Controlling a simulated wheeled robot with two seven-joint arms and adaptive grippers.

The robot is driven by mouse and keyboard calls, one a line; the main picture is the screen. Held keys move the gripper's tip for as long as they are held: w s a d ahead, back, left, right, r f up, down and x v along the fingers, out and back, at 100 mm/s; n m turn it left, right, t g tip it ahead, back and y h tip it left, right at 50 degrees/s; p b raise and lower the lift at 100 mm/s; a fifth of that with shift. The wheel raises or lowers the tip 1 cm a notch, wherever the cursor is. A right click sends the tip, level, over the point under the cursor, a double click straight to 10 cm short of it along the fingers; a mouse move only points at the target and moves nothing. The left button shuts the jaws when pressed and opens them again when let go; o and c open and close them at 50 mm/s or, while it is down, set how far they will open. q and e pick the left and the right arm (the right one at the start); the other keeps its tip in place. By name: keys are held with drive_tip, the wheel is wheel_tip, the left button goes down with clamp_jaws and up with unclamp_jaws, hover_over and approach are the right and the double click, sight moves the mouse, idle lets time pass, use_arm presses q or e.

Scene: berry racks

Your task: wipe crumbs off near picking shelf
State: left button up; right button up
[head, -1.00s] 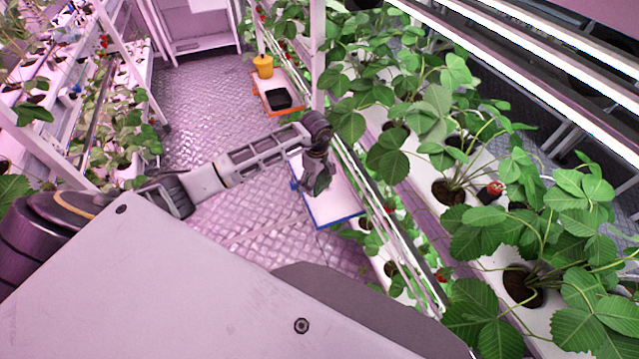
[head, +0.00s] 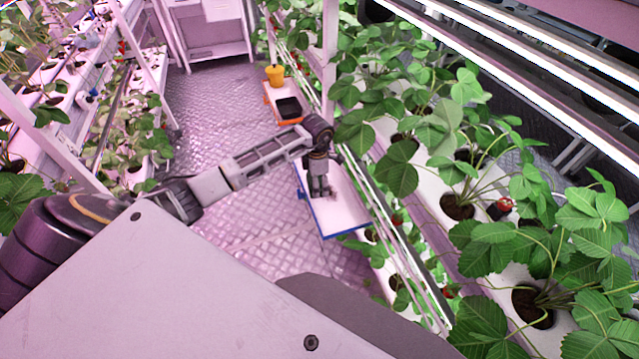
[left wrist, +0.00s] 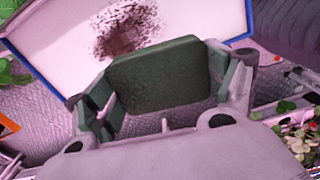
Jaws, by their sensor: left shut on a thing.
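The near picking shelf (head: 350,212) is a white tray-like board with a blue edge, beside the right-hand plant rack. My left gripper (head: 319,190) points down over it, from an arm reaching across the aisle. In the left wrist view, the gripper (left wrist: 160,85) is shut on a dark green sponge (left wrist: 160,72). A patch of dark brown crumbs (left wrist: 125,22) lies on the white shelf (left wrist: 200,18) just beyond the sponge, partly hidden by it. I cannot tell whether the sponge touches the shelf. My right gripper is not in view.
Strawberry plants (head: 400,165) in white gutters crowd the right side. More planted racks stand at the left. The metal floor (head: 215,120) between is clear.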

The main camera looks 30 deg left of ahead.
use_arm(q)
drive_tip(key=n, duration=0.2)
drive_tip(key=a+n, duration=0.1)
drive_tip(key=n, duration=0.2)
drive_tip(key=shift+w+a+f, duration=0.1)
drive_tip(key=shift+f, duration=0.1)
drive_tip(key=n, duration=0.4)
drive_tip(key=shift+a+f, duration=0.1)
drive_tip(key=shift+a, duration=0.15)
drive_tip(key=shift+a+n, duration=0.1)
drive_tip(key=shift+n, duration=1.1)
drive_tip(key=n, duration=0.6)
drive_tip(key=shift+a, duration=0.1)
drive_tip(key=n, duration=0.4)
drive_tip(key=shift+n, duration=1.3)
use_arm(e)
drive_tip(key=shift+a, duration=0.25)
use_arm(q)
drive_tip(key=shift+f, duration=0.2)
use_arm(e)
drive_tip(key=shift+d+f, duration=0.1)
